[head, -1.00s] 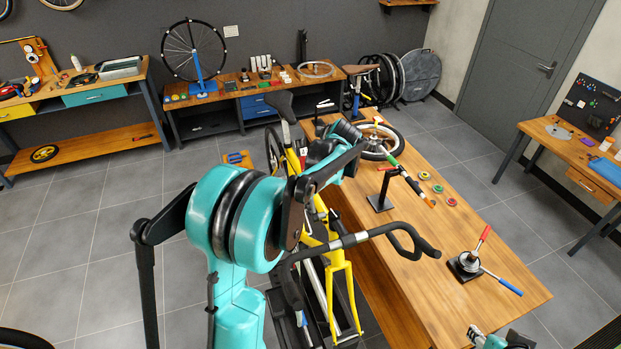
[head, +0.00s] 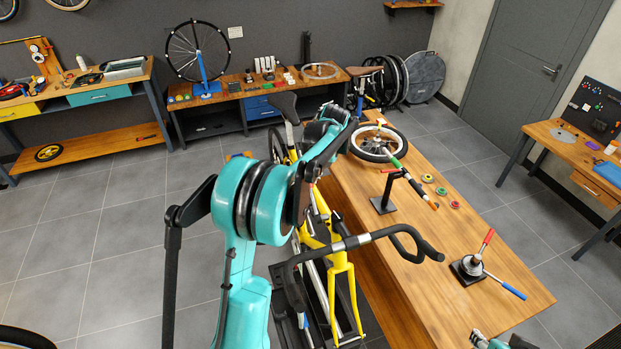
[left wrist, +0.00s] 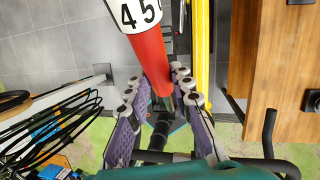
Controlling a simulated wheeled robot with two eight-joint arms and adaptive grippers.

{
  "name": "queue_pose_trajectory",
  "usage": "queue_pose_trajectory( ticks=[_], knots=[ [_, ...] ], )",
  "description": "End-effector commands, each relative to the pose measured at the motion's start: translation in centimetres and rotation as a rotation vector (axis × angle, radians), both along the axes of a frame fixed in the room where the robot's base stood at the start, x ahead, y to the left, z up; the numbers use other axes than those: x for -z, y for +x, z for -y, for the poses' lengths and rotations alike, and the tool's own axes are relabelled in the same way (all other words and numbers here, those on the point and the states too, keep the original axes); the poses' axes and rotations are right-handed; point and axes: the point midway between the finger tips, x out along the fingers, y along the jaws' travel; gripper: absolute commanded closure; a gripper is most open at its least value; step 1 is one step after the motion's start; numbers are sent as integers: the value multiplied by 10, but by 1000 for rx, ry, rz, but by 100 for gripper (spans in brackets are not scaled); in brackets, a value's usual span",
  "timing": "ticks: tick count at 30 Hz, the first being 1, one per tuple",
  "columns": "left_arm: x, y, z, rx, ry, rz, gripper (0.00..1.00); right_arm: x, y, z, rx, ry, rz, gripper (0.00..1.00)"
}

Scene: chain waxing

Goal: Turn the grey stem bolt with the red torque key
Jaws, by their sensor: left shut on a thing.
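The red torque key (left wrist: 150,45) is held in my left gripper (left wrist: 166,90) in the left wrist view. Its red body bears a white label with black digits, and it runs down between the purple-padded fingers. The yellow bike (head: 343,275) stands by the bench with its black drop handlebar (head: 378,235) toward me. I cannot make out the grey stem bolt in either view. My left arm covers much of the bike in the head view and hides the left gripper. Part of my right gripper (head: 490,341) shows at the bottom edge, its fingers cut off.
A long wooden bench (head: 450,225) runs right of the bike. It holds a wheel (head: 378,143), a black stand (head: 383,204), several small coloured rings and a black-based tool with red and blue handles (head: 472,268). Other benches line the walls.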

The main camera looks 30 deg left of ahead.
Motion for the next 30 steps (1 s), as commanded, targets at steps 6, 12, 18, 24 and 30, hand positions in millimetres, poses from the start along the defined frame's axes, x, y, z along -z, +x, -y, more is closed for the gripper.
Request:
queue_pose_trajectory(
  ticks=[6, 12, 18, 24, 30],
  knots=[
    [9, 8, -12, -3, -63, -56, 100, 3, 0, 0, 0, 0, 0, 60],
    [19, 14, -19, -3, -137, -119, 100, 4, 0, 0, 0, 0, 0, 60],
    [21, 15, -21, -1, -166, -143, 100, 4, 0, 0, 0, 0, 0, 60],
    [21, 15, -20, -2, -166, -143, 100, 4, 0, 0, 0, 0, 0, 60],
    [29, 18, -24, -5, -205, -176, 100, 6, 0, 0, 0, 0, 0, 60]
  ],
)
